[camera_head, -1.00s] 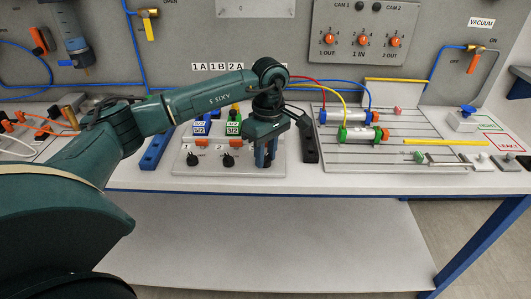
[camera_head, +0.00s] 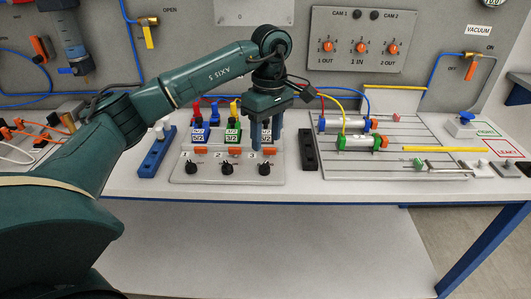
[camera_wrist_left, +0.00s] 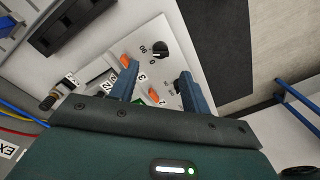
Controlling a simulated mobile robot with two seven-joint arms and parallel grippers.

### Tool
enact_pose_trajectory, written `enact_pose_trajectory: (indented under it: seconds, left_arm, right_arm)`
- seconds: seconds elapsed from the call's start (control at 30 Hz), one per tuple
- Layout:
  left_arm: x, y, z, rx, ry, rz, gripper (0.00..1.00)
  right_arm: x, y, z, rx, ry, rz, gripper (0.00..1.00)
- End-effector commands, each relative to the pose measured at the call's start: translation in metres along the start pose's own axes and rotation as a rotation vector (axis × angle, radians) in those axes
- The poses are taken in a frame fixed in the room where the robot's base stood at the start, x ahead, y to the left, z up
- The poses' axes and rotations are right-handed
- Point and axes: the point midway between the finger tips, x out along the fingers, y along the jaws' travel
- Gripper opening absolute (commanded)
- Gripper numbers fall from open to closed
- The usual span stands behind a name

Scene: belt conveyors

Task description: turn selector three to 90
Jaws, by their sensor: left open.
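Selector three (camera_head: 264,168) is a black knob at the right of the row on the grey valve panel (camera_head: 178,178). It also shows in the left wrist view (camera_wrist_left: 161,48), uncovered, beside the markings 0 and 90; its pointer is too small to read surely. My left gripper (camera_head: 262,149) points down, open and empty, above and behind selector three, near its orange tab. In the left wrist view its fingers (camera_wrist_left: 157,72) stand apart, clear of the knob. Selector two (camera_head: 227,169) and selector one (camera_head: 191,167) sit to the left. My right gripper is not in view.
Valve blocks with blue, green and black bases (camera_head: 232,134) stand behind the selectors, close to my gripper. A black block (camera_head: 308,149) lies to the right, a blue bar (camera_head: 157,152) to the left. Cylinders (camera_head: 358,143) and hoses lie further right. The table's front strip is clear.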

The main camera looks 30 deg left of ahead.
Motion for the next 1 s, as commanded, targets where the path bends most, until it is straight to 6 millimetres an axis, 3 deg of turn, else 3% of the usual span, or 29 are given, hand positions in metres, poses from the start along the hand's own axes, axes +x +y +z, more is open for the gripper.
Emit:
enact_pose_trajectory:
  seconds: [0.2,0.33,1.0]
  left_arm:
    - [-0.043,0.000,0.000,0.000,0.001,0.003,0.47]
    - [-0.053,0.000,0.000,0.000,0.000,0.001,0.47]
    - [-0.053,0.001,0.005,0.005,-0.016,0.000,0.47]
  right_arm:
    - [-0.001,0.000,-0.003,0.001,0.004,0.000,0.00]
    - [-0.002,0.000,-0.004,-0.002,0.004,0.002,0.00]
    - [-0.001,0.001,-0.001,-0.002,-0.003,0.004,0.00]
